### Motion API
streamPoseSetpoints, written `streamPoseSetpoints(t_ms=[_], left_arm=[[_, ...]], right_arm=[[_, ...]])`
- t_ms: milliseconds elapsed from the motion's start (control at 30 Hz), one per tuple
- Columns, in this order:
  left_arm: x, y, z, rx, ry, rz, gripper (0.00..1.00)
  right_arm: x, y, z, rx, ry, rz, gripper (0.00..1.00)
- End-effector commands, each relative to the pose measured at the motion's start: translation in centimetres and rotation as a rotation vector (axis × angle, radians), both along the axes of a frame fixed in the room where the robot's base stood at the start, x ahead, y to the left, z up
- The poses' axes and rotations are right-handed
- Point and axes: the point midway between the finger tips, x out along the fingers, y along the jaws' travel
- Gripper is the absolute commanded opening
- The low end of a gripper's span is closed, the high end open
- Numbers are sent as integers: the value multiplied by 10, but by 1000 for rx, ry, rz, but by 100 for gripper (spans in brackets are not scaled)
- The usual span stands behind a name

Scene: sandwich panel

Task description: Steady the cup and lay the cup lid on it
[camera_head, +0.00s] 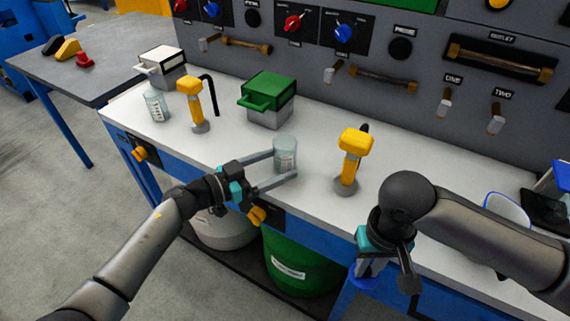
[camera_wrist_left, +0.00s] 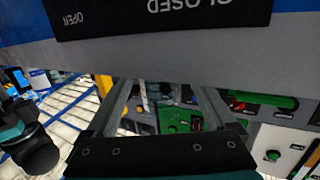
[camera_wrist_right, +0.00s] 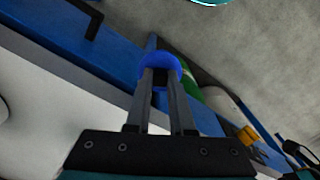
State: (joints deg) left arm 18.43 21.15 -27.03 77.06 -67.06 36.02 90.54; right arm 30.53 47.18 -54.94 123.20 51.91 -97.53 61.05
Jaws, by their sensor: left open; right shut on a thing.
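A clear cup (camera_head: 285,152) stands upright on the white bench top near its front edge. My left gripper (camera_head: 283,166) is open, with its long fingers reaching to either side of the cup; whether they touch it I cannot tell. The cup cannot be made out in the left wrist view, where the spread fingers (camera_wrist_left: 168,100) show. My right gripper (camera_head: 366,268) points down in front of the bench edge, shut on the blue cup lid (camera_head: 362,281). The lid also shows at the fingertips in the right wrist view (camera_wrist_right: 160,64), low and apart from the cup.
Yellow-headed dispensers (camera_head: 354,143) (camera_head: 192,88) stand on the bench. A green-lidded box (camera_head: 268,97), a white-lidded box (camera_head: 163,65) and another clear cup (camera_head: 156,106) are further left. Below the bench stand a green bin (camera_head: 295,265) and a white bin (camera_head: 222,231).

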Motion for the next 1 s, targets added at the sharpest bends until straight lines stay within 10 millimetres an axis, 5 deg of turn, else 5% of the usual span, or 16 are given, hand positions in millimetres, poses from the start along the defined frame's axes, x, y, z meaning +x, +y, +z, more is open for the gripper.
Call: streamPoseSetpoints(t_ms=[533, 900, 1000], left_arm=[[9, -14, -2, 0, 0, 0, 89], [9, -13, -2, 1, -1, 0, 47], [9, -13, -2, 1, -1, 0, 47]], right_arm=[[0, 0, 1, 0, 0, 0, 0], [0, 0, 1, 0, 0, 0, 0], [0, 0, 1, 0, 0, 0, 0]])
